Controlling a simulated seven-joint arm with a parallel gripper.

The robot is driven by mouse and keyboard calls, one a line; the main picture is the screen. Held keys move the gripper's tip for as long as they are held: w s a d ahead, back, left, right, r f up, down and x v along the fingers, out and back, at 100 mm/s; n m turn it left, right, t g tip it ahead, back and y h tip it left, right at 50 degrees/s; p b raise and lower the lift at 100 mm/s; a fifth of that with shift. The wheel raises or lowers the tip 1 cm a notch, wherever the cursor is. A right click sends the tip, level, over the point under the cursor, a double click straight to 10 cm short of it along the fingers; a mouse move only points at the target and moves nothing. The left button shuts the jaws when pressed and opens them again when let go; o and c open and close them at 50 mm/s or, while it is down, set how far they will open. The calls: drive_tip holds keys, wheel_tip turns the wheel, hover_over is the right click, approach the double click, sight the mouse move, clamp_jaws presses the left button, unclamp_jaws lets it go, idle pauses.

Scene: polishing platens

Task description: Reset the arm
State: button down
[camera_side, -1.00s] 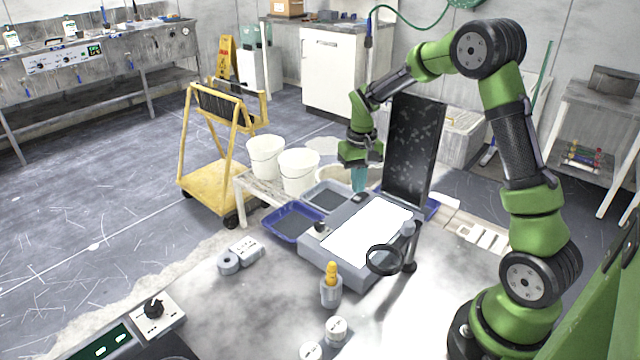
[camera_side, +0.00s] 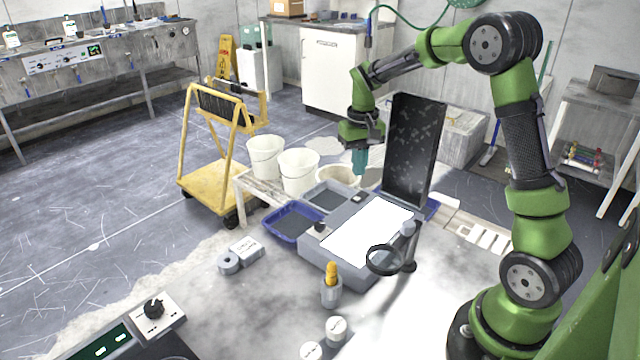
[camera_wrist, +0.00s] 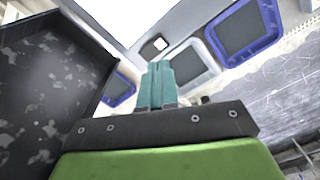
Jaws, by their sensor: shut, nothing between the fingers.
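My gripper (camera_side: 359,162) hangs from the green arm above the back of the grey lightbox unit, left of the upright dark speckled panel (camera_side: 413,150). Its teal fingers point down and are together with nothing between them. In the wrist view the shut fingers of my gripper (camera_wrist: 159,80) show against the grey unit, with the speckled panel (camera_wrist: 40,100) close on the left. The unit's bright white plate (camera_side: 368,232) lies in front of the gripper.
A magnifier (camera_side: 384,260) and a holder with a yellow-handled tool (camera_side: 331,290) stand in front. White buckets (camera_side: 299,172) stand behind.

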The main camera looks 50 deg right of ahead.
drive_tip(key=shift+s+a+f, duration=0.3)
drive_tip(key=shift+s+f, duration=0.1)
drive_tip(key=s+a+r+n+t+y, duration=0.1)
drive_tip(key=s+a+r+t, duration=0.2)
drive_tip(key=s+a+r, duration=0.3)
drive_tip(key=s+a+r+n+t+y, duration=0.1)
drive_tip(key=s+a+r+t, duration=0.3)
drive_tip(key=s+a, duration=0.6)
wheel_tip(320, 180, up, 2)
drive_tip(key=shift+s+a+r, duration=0.1)
drive_tip(key=shift+s+a, duration=0.3)
drive_tip(key=shift+a, duration=0.1)
